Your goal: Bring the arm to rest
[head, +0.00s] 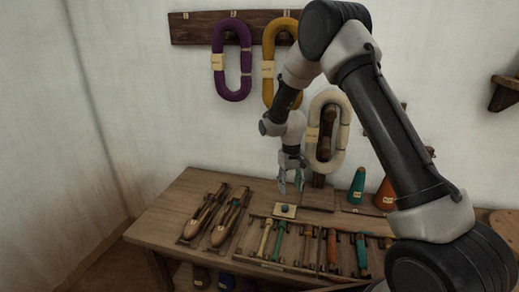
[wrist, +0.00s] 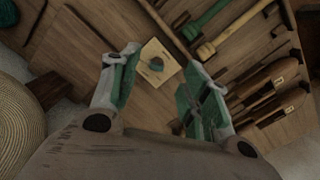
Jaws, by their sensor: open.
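My gripper (head: 291,184) hangs from my arm above the back part of the wooden table (head: 180,197), pointing down. In the wrist view my gripper (wrist: 160,98) has its two green-padded fingers spread wide, with nothing between them. Below and just beyond the fingertips lies a small pale square plate (wrist: 158,75) with a green knob on it. The plate also shows in the head view (head: 284,210), under the gripper. My arm is bent in an arch from the lower right of the head view.
Purple (head: 232,60) and yellow (head: 268,65) yarn hanks hang on a wall rack. A cream hank (head: 312,140) hangs close beside my gripper. Shuttles (head: 204,212), a tray of bobbins (head: 297,271), and green (head: 357,187) and orange (head: 385,195) cones occupy the table.

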